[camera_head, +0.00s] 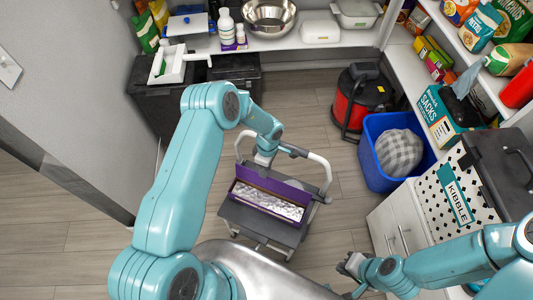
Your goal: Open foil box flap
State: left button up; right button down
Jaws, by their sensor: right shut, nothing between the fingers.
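The foil box is a long purple carton (266,205) on the dark top of a small cart (250,222) in the middle of the head view. Silvery foil (268,201) shows along its open top. A purple flap (285,187) stands up along the far side of the box. My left gripper (264,161) points down at the upper edge of this flap, near its left half. Its fingertips are too small and partly hidden to tell whether they hold the flap. My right gripper (350,266) is shut and empty, low and right of the cart.
A blue bin (376,174) with a grey checked cushion (399,153) and a red-black vacuum (363,100) stand right of the cart. A white cabinet (385,230) is at right. The cart's pale curved handle (322,165) rises beside the box. Shelves line the back.

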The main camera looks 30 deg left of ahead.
pick_arm(q)
notch_tip(320, 180, up, 14)
jog(key=w, duration=0.2)
jog(key=shift+a+f, duration=0.15)
jog(key=s+a+f+m+t+y, duration=0.1)
jog(key=s+a+f+m+y, duration=0.4)
jog(key=s+f+m, duration=0.3)
jog(key=s+d+m+t+h, duration=0.1)
jog(key=s+d+m+h, duration=0.7)
jog(key=s+d, duration=0.6)
jog(key=d, duration=0.3)
jog(key=shift+r+m+h, duration=0.35)
jog(key=shift+m+h, duration=0.05)
dwell(1.0)
